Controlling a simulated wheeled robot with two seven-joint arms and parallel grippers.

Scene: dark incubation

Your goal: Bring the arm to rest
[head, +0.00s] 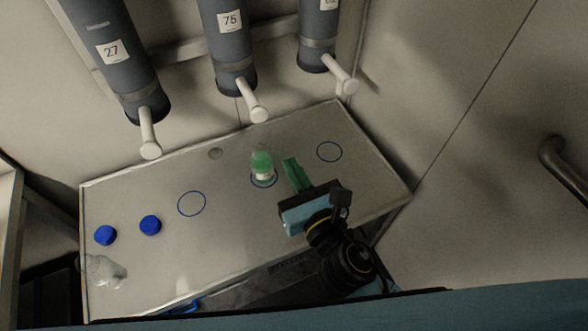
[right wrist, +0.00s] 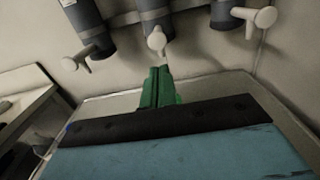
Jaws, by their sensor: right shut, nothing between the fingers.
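My right gripper (head: 291,170) is above the grey worktop, just right of a bottle. Its green fingers are together with nothing between them; they also show in the right wrist view (right wrist: 160,74). The small bottle (head: 262,167) with a green top stands upright in the middle blue ring, apart from the fingers. My left gripper shows in neither view.
The worktop (head: 225,230) has empty blue rings (head: 192,204) and (head: 329,152). Two blue caps (head: 150,225) lie at the left, near a clear bottle (head: 104,270). Grey cylinders (head: 229,50) with white spouts (head: 257,105) hang behind. A metal handle (head: 558,160) is at right.

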